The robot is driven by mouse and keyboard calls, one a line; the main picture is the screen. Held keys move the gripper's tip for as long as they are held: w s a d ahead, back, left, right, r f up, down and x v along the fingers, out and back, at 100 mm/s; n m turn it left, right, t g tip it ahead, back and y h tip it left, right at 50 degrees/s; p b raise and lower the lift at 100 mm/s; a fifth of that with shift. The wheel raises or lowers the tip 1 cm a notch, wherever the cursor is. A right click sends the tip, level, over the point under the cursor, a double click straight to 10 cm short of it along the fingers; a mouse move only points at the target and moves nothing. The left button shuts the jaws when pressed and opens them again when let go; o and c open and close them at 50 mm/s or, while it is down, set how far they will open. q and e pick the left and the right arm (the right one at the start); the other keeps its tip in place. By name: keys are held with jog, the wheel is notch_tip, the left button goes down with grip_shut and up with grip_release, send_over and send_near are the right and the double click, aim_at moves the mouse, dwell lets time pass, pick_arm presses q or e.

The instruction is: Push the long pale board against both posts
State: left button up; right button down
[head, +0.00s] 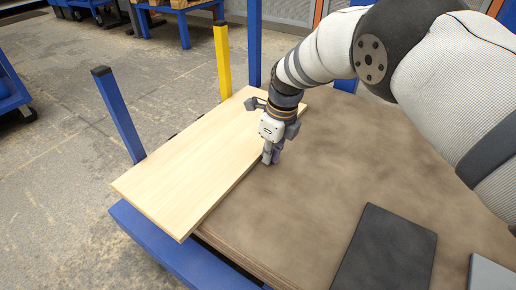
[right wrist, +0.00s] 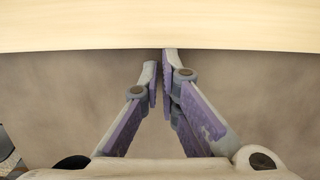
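The long pale board (head: 195,165) lies flat along the left side of the brown table top (head: 310,170), its near end overhanging the table's edge. A blue post (head: 118,115) and a yellow post (head: 222,62), both black-capped, stand along its far long side. The board hides their feet, and I cannot tell whether it touches them. My right gripper (head: 270,160) points down beside the board's near long edge. In the right wrist view its fingers (right wrist: 160,70) are together with nothing between them, and the tips meet the edge of the board (right wrist: 160,25). My left gripper is not in view.
A dark grey flat plate (head: 388,250) lies on the table at the front right, with a pale piece (head: 490,275) at the right corner. A taller blue upright (head: 254,40) stands behind. The table's middle is clear. Blue carts stand on the floor beyond.

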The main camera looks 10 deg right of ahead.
jog(key=shift+s+p, duration=0.35)
jog(key=shift+p, duration=0.7)
jog(key=shift+s+d+r+p, duration=0.1)
jog(key=shift+s+d+p, duration=0.35)
jog(key=shift+d+p, duration=0.1)
notch_tip(320, 180, up, 7)
jog(key=p, duration=0.3)
jog(key=shift+p, duration=0.3)
